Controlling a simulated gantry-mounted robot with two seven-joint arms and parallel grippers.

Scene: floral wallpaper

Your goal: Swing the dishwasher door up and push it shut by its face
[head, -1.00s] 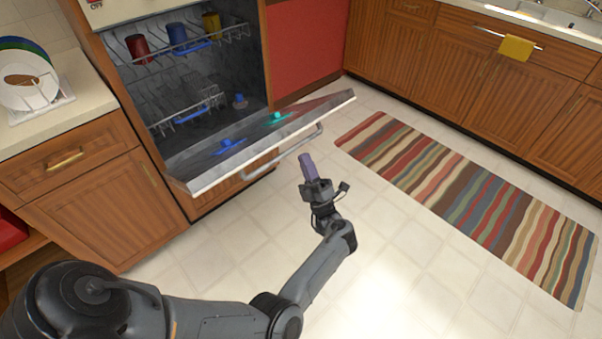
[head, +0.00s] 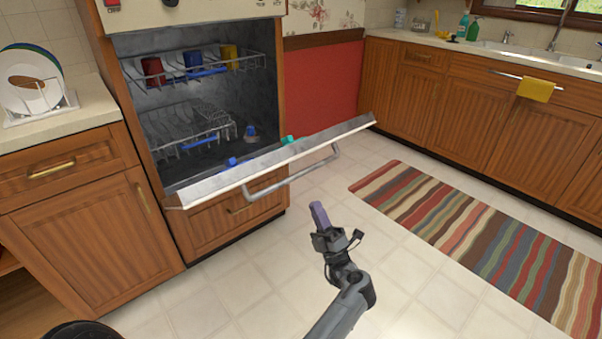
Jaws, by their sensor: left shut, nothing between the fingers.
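The dishwasher door (head: 285,158) hangs open, tilted out from the dishwasher, with a metal bar handle (head: 293,176) on its outer face. The dishwasher interior (head: 170,100) shows an upper rack (head: 240,65) with red, blue and yellow cups, and a lower rack (head: 190,133). My left gripper (head: 319,214) is shut and empty. It appears in front of and below the door's right half, apart from the handle in the picture. My right gripper is not in view.
A striped rug (head: 480,225) lies on the tiled floor to the right. Wooden cabinets (head: 75,215) stand left of the dishwasher, with a plate rack (head: 38,105) on the counter. The floor around my left gripper is clear.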

